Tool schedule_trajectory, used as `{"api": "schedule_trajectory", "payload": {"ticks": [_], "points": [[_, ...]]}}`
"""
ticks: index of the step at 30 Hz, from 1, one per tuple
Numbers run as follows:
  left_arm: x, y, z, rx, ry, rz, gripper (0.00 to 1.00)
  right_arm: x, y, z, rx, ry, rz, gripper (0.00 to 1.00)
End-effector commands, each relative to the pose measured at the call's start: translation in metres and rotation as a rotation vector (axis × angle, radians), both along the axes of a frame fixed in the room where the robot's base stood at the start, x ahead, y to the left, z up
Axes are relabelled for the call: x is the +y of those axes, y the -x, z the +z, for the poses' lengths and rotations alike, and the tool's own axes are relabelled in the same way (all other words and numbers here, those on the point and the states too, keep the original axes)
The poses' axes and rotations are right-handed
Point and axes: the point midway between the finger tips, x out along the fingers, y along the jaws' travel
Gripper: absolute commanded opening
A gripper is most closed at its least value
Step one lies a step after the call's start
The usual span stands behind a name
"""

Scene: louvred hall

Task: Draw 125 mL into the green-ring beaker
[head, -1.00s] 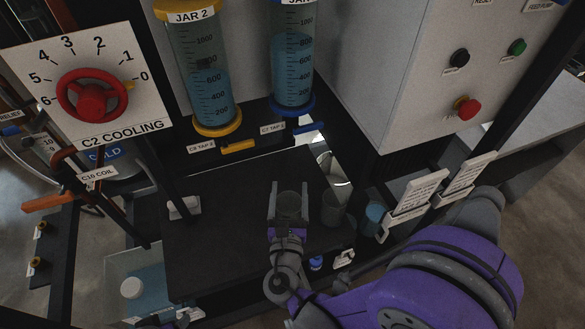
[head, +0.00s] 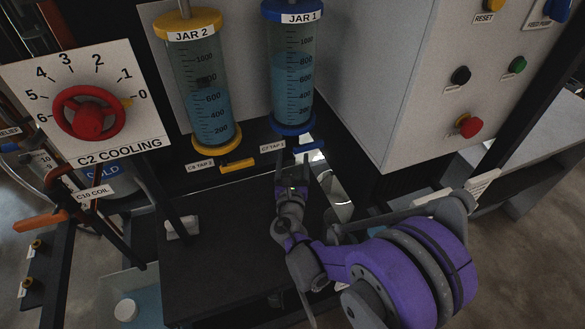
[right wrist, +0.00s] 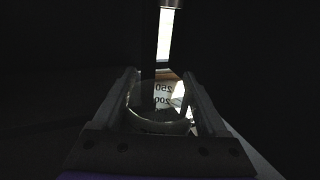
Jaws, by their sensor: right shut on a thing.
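My right gripper (head: 292,168) is under the blue-capped Jar 1 (head: 292,80), close to the C7 Tap 1 label and its blue handle (head: 309,147). In the right wrist view, the gripper (right wrist: 160,95) is shut on a clear beaker (right wrist: 162,121) with graduation marks, "250" and "200" among them. No green ring can be made out on it. A metallic spout end (right wrist: 172,4) shows above and beyond the beaker. I cannot tell whether liquid is in the beaker. Jar 1 holds blue liquid. My left gripper is not in view.
The yellow-capped Jar 2 (head: 200,95) also holds blue liquid, above its yellow tap handle (head: 237,166). The dark bench (head: 225,255) is mostly clear. The cooling dial (head: 88,112) is at left; a grey cabinet (head: 400,70) with buttons is at right.

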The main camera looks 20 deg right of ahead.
Motion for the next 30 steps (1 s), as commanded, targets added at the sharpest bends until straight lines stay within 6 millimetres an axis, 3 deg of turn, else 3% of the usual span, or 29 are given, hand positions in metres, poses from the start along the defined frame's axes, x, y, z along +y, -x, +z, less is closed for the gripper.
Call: {"api": "schedule_trajectory", "payload": {"ticks": [1,4,16,17,18,21,30], "points": [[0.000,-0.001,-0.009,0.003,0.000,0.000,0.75,0.001,0.000,-0.015,0.001,0.000,0.001,0.00],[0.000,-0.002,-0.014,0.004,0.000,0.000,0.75,0.001,0.000,-0.026,0.001,0.000,0.000,0.00],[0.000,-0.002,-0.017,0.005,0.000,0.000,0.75,0.001,0.000,-0.030,0.000,0.001,0.000,0.00],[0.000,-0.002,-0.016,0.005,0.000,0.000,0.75,0.001,0.000,-0.029,0.000,0.001,0.000,0.81],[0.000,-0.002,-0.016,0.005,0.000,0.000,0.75,0.001,0.001,-0.029,0.000,0.001,0.000,0.88],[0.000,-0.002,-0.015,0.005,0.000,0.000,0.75,0.001,0.001,-0.028,0.000,0.001,0.000,1.00],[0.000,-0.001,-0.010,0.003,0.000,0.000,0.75,0.001,0.001,-0.023,0.000,0.000,0.000,1.00]]}}
